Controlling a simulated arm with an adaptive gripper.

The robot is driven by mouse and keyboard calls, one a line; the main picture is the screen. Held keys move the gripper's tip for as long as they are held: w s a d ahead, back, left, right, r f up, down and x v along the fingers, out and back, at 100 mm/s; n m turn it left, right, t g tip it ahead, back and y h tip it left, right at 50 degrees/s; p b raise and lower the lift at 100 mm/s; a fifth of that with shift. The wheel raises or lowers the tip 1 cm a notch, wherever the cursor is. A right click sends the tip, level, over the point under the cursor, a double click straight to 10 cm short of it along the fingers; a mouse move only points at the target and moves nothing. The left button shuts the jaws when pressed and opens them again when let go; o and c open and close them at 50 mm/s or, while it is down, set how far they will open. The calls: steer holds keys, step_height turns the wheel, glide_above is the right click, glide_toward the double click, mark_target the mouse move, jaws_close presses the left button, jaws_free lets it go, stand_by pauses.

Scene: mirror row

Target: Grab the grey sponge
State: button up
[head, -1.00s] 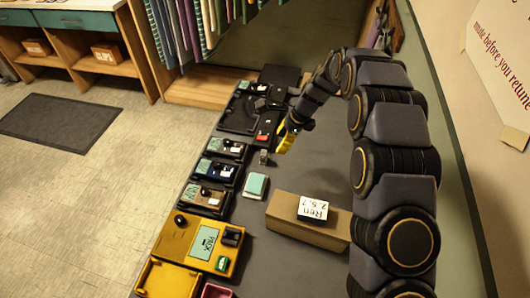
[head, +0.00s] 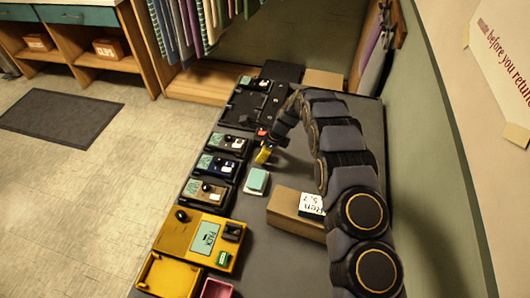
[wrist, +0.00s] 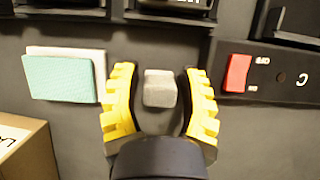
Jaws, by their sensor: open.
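The grey sponge (wrist: 160,88) is a small block on the dark tabletop. In the wrist view it lies between the two yellow fingers of my gripper (wrist: 160,100), with a gap on each side. My gripper is open and points down at it. In the head view my gripper (head: 264,156) is low over the table, beside the row of dark trays, and the grey sponge is hidden there.
A teal and white pad (wrist: 60,77) lies left of my gripper, and a cardboard box (wrist: 22,145) is at lower left. A panel with a red switch (wrist: 237,73) is on the right.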

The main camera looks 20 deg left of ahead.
steer(key=c, duration=0.7)
steer(key=shift+f, duration=0.1)
